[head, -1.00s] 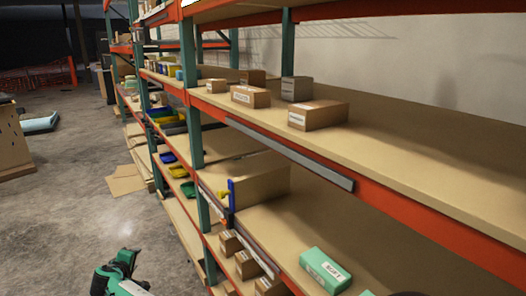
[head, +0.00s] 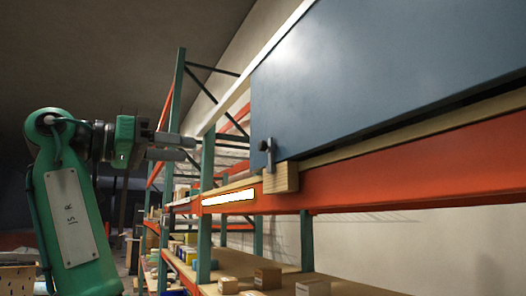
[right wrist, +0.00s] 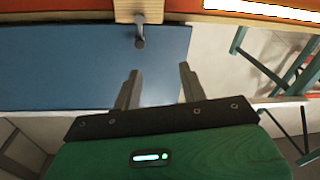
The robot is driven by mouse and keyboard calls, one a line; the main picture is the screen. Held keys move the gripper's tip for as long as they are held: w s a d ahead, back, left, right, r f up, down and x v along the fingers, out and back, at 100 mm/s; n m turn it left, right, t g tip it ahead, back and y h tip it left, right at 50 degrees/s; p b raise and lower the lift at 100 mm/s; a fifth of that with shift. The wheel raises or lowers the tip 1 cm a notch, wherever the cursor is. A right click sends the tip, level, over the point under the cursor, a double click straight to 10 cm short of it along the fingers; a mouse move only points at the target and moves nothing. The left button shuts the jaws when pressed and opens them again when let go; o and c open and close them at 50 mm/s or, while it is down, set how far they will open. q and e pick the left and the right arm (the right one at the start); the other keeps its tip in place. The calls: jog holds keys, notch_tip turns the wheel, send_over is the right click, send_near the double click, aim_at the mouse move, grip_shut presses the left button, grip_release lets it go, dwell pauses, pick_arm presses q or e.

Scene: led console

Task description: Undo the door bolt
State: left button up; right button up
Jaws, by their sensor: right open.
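The door bolt (head: 268,152) is a small grey metal piece with an upright knob, at the lower left corner of a blue-grey door panel (head: 390,75). A pale wooden block (head: 281,180) sits just below it on the orange beam. My right gripper (head: 190,149) is open and empty, left of the bolt and apart from it. In the right wrist view the bolt (right wrist: 140,36) shows beyond my two spread fingers (right wrist: 160,82), with the blue door (right wrist: 60,70) behind and the block (right wrist: 140,10) at the top edge. My left gripper is out of view.
The orange shelf beam (head: 420,170) runs along under the door, with a bright white strip (head: 228,197) on it. A green rack post (head: 207,170) stands between my gripper and the bolt in the picture. Boxes (head: 268,278) lie on the shelf below.

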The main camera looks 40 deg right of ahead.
aim_at(259, 145)
jog(key=shift+m+g+y, duration=0.4)
jog(key=shift+m, duration=0.3)
jog(key=s+d+p, duration=0.1)
jog(key=s+d, duration=0.1)
jog(key=d, duration=0.2)
jog(key=s+d+r+p, duration=0.1)
jog(key=s+d, duration=0.1)
jog(key=d, duration=0.2)
jog(key=s+d+r+p, duration=0.1)
jog(key=s+d, duration=0.2)
jog(key=d, duration=0.2)
jog(key=shift+c, duration=0.2)
